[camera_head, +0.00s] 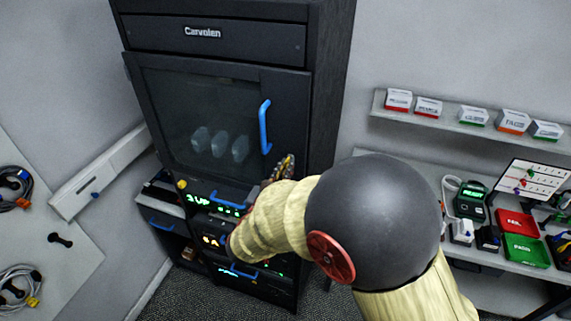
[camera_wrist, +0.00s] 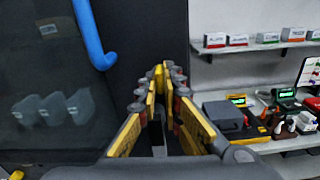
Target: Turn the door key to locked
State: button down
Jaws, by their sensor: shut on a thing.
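The cabinet door (camera_head: 190,75) is dark, with a large window and a blue upright handle (camera_head: 265,127) near its right edge. The handle also shows at the upper left of the wrist view (camera_wrist: 90,35). My gripper (camera_head: 289,160) is at the door's right edge, just below and right of the handle. In the wrist view its yellow-padded fingers (camera_wrist: 158,75) come together at the tips against the dark front. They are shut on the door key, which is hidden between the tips. I cannot tell the key's angle.
Below the door are units with lit green and orange displays (camera_head: 229,208) and blue handles. To the right, a shelf (camera_head: 465,129) holds small boxes, above a bench with a red tray (camera_head: 515,224) and a green tray (camera_head: 526,250). Coiled cables (camera_head: 15,187) hang at the left.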

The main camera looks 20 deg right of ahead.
jog(key=shift+n, duration=0.5)
jog(key=c, duration=2)
grip_release()
jog(key=shift+o, duration=0.2)
jog(key=shift+a, duration=0.1)
jog(key=v, duration=1.2)
